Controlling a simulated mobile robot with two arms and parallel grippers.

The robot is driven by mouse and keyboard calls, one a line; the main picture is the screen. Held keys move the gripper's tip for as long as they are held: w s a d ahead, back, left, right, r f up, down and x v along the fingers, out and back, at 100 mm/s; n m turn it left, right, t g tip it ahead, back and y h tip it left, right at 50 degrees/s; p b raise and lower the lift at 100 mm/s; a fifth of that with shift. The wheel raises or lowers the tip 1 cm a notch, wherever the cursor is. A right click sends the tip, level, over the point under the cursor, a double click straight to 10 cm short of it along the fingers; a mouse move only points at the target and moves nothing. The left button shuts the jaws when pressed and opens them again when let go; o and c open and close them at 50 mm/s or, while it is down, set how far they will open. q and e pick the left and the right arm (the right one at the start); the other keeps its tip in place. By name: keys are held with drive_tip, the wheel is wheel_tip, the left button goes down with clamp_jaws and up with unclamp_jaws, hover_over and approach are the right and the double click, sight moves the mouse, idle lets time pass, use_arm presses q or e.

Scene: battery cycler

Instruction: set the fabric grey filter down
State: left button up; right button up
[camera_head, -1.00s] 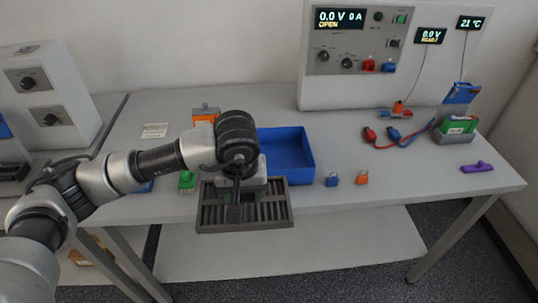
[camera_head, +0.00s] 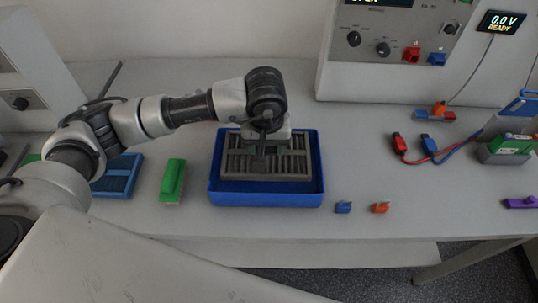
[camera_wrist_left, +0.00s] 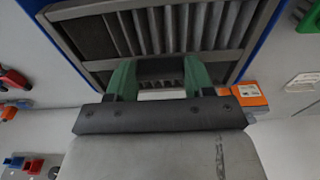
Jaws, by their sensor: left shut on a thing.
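The grey filter (camera_head: 238,163) is a dark slatted panel in a frame. In the head view it is inside the outline of the blue tray (camera_head: 265,200), lying roughly flat. I cannot tell whether it touches the tray's floor. My left gripper (camera_head: 262,150) comes down on it from above and is shut on its middle bar. In the left wrist view the green fingers (camera_wrist_left: 160,75) grip the bar of the filter (camera_wrist_left: 86,38), with a blue tray edge beyond it. My right gripper is in no view.
A blue slatted panel (camera_head: 118,176) and a green brush-like block (camera_head: 172,181) lie left of the tray. Small blue (camera_head: 343,207) and orange (camera_head: 380,208) pieces lie to its right. Red and blue leads (camera_head: 432,156) lie farther right. The table's front strip is clear.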

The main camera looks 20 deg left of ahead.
use_arm(q)
wheel_tip(320, 180, down, 2)
drive_tip(key=shift+s+f, duration=0.1)
drive_tip(key=shift+f, duration=0.4)
wheel_tip(320, 180, down, 4)
drive_tip(key=shift+r+p, duration=0.25)
drive_tip(key=shift+p, duration=0.45)
drive_tip(key=shift+f, duration=0.1)
drive_tip(key=o, duration=0.9)
drive_tip(key=shift+o, duration=0.2)
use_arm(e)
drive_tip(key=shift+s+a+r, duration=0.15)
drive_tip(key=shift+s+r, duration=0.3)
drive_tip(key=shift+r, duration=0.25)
